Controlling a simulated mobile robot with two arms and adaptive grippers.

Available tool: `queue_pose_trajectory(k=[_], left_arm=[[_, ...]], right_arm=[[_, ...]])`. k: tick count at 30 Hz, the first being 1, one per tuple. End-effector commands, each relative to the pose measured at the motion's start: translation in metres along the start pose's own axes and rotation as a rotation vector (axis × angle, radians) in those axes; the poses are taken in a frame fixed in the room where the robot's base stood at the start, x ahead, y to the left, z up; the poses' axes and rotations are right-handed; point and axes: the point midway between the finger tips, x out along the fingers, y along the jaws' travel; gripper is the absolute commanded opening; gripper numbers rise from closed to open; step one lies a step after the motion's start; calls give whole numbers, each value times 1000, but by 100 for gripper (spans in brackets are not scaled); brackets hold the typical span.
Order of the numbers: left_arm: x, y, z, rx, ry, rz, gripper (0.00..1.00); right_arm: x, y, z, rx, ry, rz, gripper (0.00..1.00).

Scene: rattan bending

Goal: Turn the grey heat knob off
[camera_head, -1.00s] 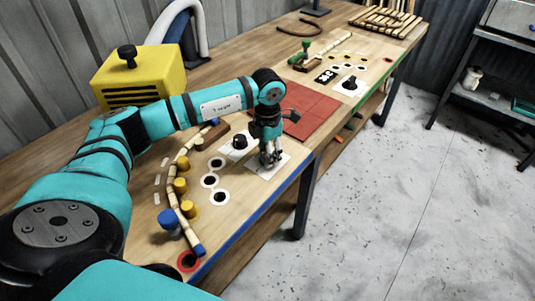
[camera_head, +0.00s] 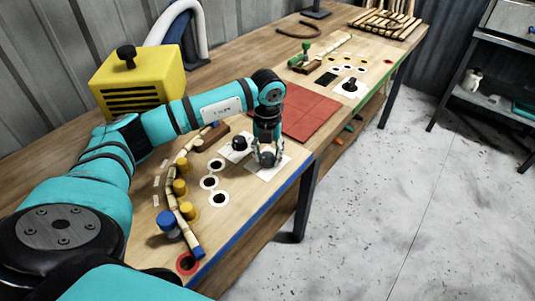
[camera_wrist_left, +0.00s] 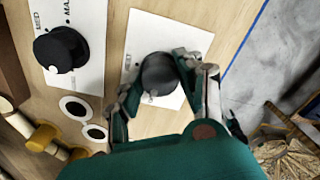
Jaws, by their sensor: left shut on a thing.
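The grey heat knob (camera_wrist_left: 160,73) stands on a white label plate (camera_wrist_left: 136,48) and shows between my fingers in the left wrist view. My left gripper (camera_head: 267,160) points down over that plate (camera_head: 280,163) near the table's front edge. In the left wrist view my left gripper (camera_wrist_left: 152,85) is shut on the grey knob, one finger on each side. The fingers and wrist hide part of the plate's markings. My right gripper is in neither view.
A black knob (camera_wrist_left: 60,48) on a plate marked MED and MAX stands beside it. A segmented rattan strip (camera_head: 177,195) bends along yellow pegs (camera_head: 179,187) and a blue peg (camera_head: 168,222). A red mat (camera_head: 310,112) lies beyond; a yellow box (camera_head: 135,80) stands at the back.

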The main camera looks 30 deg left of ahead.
Motion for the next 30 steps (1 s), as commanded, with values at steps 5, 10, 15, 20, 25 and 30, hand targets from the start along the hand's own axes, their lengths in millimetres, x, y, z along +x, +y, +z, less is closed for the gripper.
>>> queue_pose_trajectory(k=[5,10,15,20,25,30], left_arm=[[-2,0,1,-113,-4,-2,5],[-2,0,1,-186,-4,-1,5],[-2,0,2,-225,-5,-1,5],[-2,0,2,-240,-5,-2,5],[-2,0,2,-241,-5,-2,5],[-2,0,2,-240,-5,-2,38]], right_arm=[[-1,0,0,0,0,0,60],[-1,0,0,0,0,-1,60],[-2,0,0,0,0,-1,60],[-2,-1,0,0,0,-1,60],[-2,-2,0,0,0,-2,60],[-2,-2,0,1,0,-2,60]])
